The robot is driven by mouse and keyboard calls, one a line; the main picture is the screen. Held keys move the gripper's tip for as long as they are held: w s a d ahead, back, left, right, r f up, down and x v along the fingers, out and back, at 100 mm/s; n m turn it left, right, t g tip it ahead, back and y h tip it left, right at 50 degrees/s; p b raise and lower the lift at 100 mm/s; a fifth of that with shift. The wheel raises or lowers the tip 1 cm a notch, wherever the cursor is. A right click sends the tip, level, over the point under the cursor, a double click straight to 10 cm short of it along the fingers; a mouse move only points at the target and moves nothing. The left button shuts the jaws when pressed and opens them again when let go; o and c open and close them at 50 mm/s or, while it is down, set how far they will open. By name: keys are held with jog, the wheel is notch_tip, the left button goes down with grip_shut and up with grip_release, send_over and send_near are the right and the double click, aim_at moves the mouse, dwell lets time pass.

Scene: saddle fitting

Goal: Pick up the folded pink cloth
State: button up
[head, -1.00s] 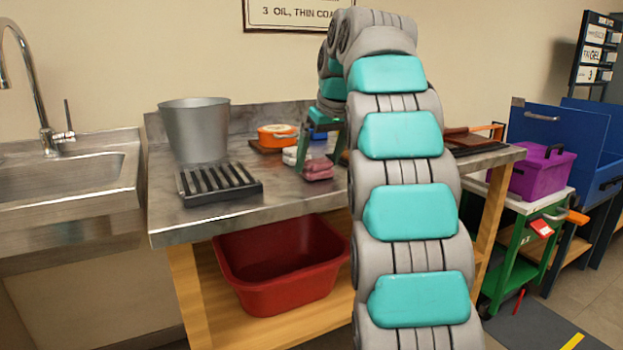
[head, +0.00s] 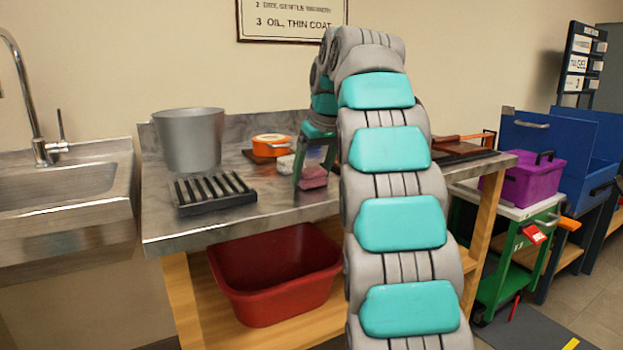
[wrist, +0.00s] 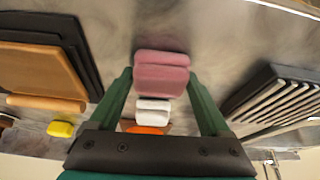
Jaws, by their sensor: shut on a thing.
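The folded pink cloth (head: 313,178) lies on the metal bench, right of the black slatted rack. In the wrist view the pink cloth (wrist: 161,78) sits between the green fingers of my gripper (wrist: 160,84). My gripper, which also shows in the head view (head: 312,165), is shut on the cloth from its two sides. The cloth looks to be at bench height; I cannot tell whether it is clear of the surface. My arm hides part of the bench to the right.
A white folded cloth (wrist: 153,105) and an orange round tin (head: 271,145) are close behind. The slatted rack (head: 212,192) and a grey bucket (head: 189,139) stand to the left. A brown board (wrist: 38,72) lies on the other side. A red tub (head: 272,275) is below.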

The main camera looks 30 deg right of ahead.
aim_at(309, 168)
jog(key=shift+r, duration=0.2)
jog(key=shift+r, duration=0.7)
jog(key=shift+r+p, duration=0.9)
jog(key=shift+p, duration=0.2)
jog(key=shift+s+r, duration=0.1)
jog(key=s+d+b, duration=0.1)
jog(key=s, duration=0.4)
jog(key=s+d, duration=0.1)
jog(key=s, duration=0.4)
jog(key=s+d+r+b, duration=0.1)
jog(key=s+d, duration=0.1)
jog(key=s, duration=0.3)
jog(key=shift+s+r+b, duration=0.1)
jog(key=shift+s+b, duration=0.1)
jog(key=shift+b, duration=0.15)
jog(key=o, duration=0.7)
jog(key=c, duration=0.6)
jog(key=shift+o, duration=0.2)
jog(key=shift+s, duration=0.1)
